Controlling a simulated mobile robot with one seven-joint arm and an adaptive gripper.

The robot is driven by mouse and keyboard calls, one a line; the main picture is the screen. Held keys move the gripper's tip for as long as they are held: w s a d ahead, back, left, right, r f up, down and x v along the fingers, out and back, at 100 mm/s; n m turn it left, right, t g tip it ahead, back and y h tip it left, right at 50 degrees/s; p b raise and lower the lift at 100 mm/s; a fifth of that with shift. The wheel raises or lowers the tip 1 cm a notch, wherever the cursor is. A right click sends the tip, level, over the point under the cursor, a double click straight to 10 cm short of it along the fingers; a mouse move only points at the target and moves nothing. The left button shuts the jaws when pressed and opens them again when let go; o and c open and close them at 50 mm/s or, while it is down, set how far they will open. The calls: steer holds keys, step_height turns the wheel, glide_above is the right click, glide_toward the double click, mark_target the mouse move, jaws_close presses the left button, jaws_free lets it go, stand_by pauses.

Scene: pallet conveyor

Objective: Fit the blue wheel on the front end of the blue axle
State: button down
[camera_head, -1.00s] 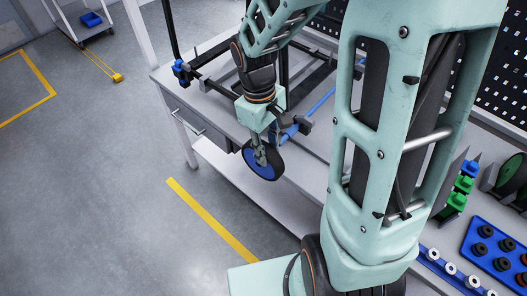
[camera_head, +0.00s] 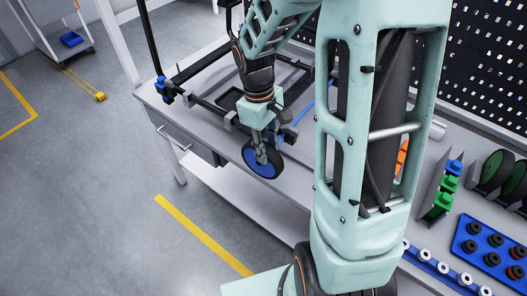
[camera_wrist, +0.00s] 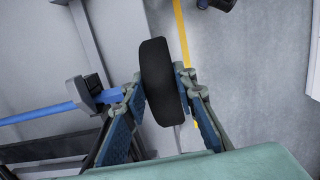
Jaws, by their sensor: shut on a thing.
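The blue wheel (camera_head: 267,171) has a black tyre and a blue hub. It stands on edge in my gripper (camera_head: 261,154), in front of the table's front edge. In the wrist view, my gripper (camera_wrist: 161,88) has its two fingers on either side of the wheel (camera_wrist: 163,75), shown nearly edge-on. The blue axle (camera_head: 321,106) lies across the black frame. In the wrist view the axle (camera_wrist: 38,115) runs through a dark clamp, and its blue end is just left of the wheel. A finger partly covers that space, so I cannot tell whether they touch.
The black frame (camera_head: 205,105) rests on the grey table (camera_head: 225,150).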

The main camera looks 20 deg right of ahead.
steer(key=shift+w+d+p, duration=0.3)
steer(key=shift+w+d, duration=0.9)
steer(key=shift+d, duration=0.3)
steer(key=c, duration=1.5)
jaws_free()
step_height(320, 180, up, 12)
steer(key=w, duration=0.1)
steer(key=shift+a, duration=0.45)
steer(key=shift+w, duration=0.1)
